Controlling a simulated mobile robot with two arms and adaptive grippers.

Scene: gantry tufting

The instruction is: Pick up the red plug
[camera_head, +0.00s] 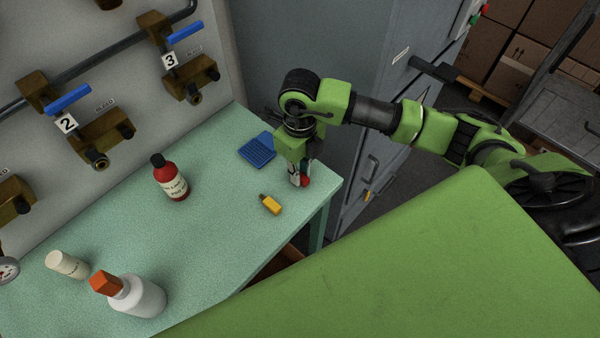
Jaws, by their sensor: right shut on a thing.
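The red plug (305,181) is a small red piece near the right end of the pale green table (230,232). My right gripper (299,179) points down over that end and is shut on the red plug. The fingers hide part of the plug, and I cannot tell whether it touches the table top. My left gripper is not in view.
A yellow plug-like piece (271,204) lies just left of the gripper, and a blue ribbed pad (257,149) lies behind it. A red bottle (171,178), a white bottle (140,297) and a cream container (67,264) are farther left. A grey cabinet (310,45) stands behind.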

